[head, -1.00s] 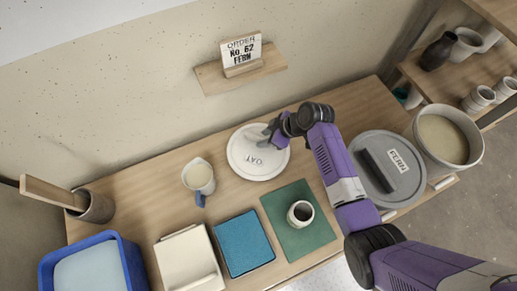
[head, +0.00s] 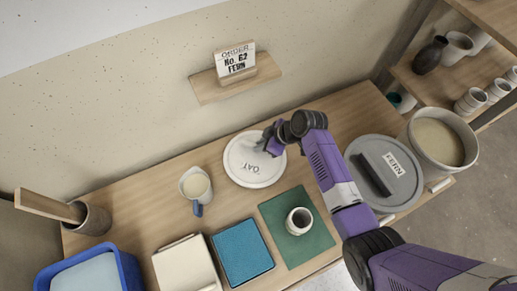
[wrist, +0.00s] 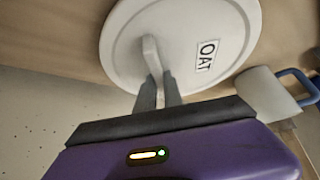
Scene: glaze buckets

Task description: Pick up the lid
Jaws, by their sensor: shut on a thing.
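A round white lid marked OAT (head: 246,178) is at the back middle of the table, and it fills the top of the wrist view (wrist: 190,55). My gripper (wrist: 160,80) is shut on the lid's pale upright handle (wrist: 151,52). In the head view my gripper (head: 272,146) covers the lid's upper right part. I cannot tell whether the lid rests on something or is slightly raised. A second, grey lid marked FERN (head: 402,187), with a dark bar handle, is to the right, partly beside my arm.
An open bucket of cream glaze (head: 437,142) stands at the right edge. A jug (head: 195,185) is left of the white lid. A cup (head: 299,221) stands on a green mat (head: 318,237). An order sign (head: 236,63) reads No. 62 FERN.

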